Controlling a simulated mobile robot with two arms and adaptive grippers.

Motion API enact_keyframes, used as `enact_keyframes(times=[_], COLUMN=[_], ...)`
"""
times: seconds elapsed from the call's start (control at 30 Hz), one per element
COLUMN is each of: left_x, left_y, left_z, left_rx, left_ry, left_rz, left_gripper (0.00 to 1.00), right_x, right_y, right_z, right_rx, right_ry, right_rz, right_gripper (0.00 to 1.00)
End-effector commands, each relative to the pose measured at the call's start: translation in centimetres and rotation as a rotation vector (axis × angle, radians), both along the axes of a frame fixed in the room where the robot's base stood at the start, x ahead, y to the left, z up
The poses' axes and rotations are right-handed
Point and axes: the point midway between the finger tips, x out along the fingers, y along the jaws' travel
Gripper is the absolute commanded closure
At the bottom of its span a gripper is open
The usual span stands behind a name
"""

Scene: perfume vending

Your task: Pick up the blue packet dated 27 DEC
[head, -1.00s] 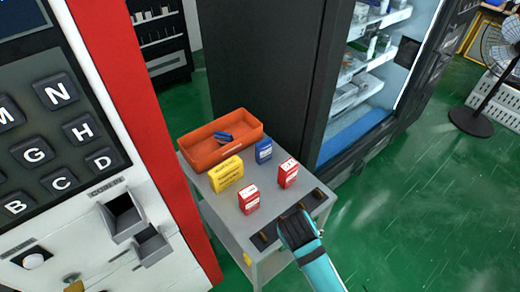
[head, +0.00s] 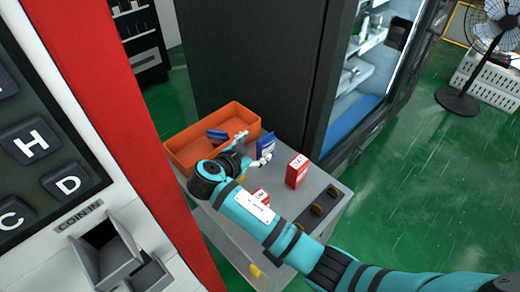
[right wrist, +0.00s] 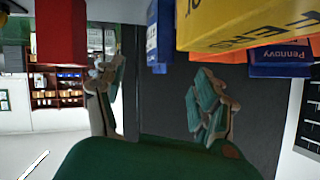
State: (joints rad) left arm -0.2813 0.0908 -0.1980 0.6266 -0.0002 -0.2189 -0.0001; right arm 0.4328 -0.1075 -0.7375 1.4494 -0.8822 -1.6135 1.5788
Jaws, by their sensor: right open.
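A blue packet (head: 265,145) stands upright on the grey cart beside the orange bin; its date cannot be read. My right gripper (head: 252,150) is open, its fingers close to this packet, one towards the bin and one on the near side. In the right wrist view, the open fingers (right wrist: 160,100) show with a blue packet (right wrist: 152,38) above the gap between them. Whether they touch it I cannot tell. Other blue packets (head: 217,135) lie in the bin; one also shows in the right wrist view (right wrist: 282,68). My left gripper is out of view.
The orange bin (head: 183,150) stands at the cart's back left. A red packet (head: 297,171) stands right of my gripper; another red packet (head: 261,195) is partly behind my arm. A yellow packet (right wrist: 240,22) is close by. The dark cabinet (head: 245,75) rises behind the cart (head: 333,188).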

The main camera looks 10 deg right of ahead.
Motion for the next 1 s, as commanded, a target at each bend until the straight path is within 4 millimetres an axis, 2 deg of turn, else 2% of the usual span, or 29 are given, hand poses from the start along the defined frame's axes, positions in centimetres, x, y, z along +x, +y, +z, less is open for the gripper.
enact_keyframes(times=[0.3,0.5,0.77,0.83,1.0], left_x=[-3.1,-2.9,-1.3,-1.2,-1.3], left_y=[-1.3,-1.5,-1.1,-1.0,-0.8], left_z=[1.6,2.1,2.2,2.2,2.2], left_rx=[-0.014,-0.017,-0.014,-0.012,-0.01], left_ry=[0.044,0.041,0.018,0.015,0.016], left_rz=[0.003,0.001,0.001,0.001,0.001], left_gripper=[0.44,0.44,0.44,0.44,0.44], right_x=[2.6,4.3,4.6,4.6,4.6], right_y=[-2.5,-3.9,-4.1,-4.1,-4.1], right_z=[-1.2,-2.8,-3.2,-3.2,-3.1], right_rx=[-0.007,-0.002,0.0,0.0,0.0], right_ry=[0.001,0.001,0.001,0.001,0.001], right_rz=[-0.002,-0.001,0.001,0.001,0.001], right_gripper=[0.29,0.29,0.29,0.34,0.56])
